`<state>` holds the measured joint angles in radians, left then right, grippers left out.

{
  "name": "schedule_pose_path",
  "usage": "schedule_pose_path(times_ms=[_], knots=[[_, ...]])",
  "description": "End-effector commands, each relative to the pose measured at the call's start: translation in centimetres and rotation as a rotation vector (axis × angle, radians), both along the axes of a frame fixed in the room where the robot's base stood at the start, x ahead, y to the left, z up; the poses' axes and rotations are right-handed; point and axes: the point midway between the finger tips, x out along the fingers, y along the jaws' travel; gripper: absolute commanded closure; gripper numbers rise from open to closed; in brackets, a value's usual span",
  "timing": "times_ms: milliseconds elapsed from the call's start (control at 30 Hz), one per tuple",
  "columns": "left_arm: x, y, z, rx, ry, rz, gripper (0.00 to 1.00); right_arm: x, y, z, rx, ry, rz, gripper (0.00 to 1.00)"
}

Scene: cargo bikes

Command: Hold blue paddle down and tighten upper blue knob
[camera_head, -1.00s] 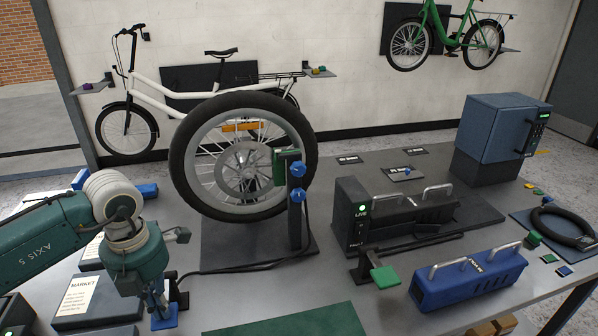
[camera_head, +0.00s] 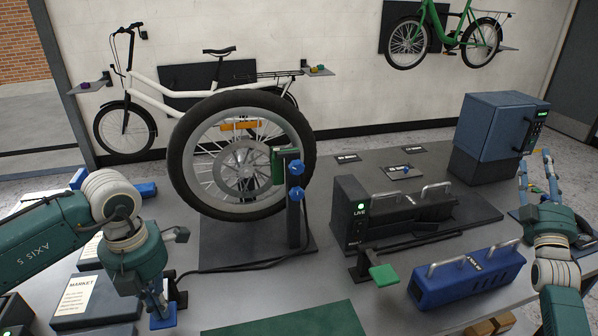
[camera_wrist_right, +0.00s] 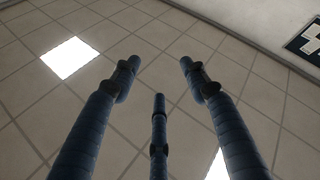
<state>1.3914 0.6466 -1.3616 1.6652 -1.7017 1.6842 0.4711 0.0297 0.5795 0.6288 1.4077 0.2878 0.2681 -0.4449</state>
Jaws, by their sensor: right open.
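The blue paddle (camera_head: 164,318) is at the table's front left, partly hidden by my left gripper (camera_head: 166,302). That gripper points down with its fingers at the paddle; whether they are shut or pressing it I cannot tell. The upper blue knob (camera_head: 296,167) sits on a dark post beside the large wheel, above a second blue knob (camera_head: 295,194). My right gripper (camera_head: 537,166) is at the far right, fingers pointing up, well away from the knobs. In the right wrist view its blue fingers (camera_wrist_right: 158,75) are spread and empty.
The large wheel (camera_head: 177,150) stands behind the knob post. A black unit marked LIVE (camera_head: 350,215), a green pad (camera_head: 384,275) and a blue handled block (camera_head: 468,282) lie between the post and my right arm. A blue cabinet (camera_head: 500,125) stands at the back right.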

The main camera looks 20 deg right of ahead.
Motion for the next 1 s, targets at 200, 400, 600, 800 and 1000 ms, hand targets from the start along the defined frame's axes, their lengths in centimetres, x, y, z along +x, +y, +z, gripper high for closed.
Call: schedule_pose_path(times_ms=[200,400,600,800,1000], knots=[[0.1,0.1,0.0,0.001,-0.002,0.002,1.0,12.1,16.0,2.6,-0.347,0.322,0.115,0.55],[0.1,0.1,0.0,0.001,-0.003,0.002,1.0,16.7,31.2,3.7,-0.793,0.57,0.125,0.55],[0.1,0.1,0.0,0.002,-0.003,0.003,1.0,15.4,43.1,4.1,-1.251,0.728,0.03,0.55],[0.1,0.1,0.0,0.002,-0.003,0.003,1.0,10.3,50.7,4.4,-1.657,0.822,-0.146,0.55],[0.1,0.1,-0.1,0.002,-0.002,0.003,1.0,4.5,53.9,4.1,-1.939,0.885,-0.311,0.55]])
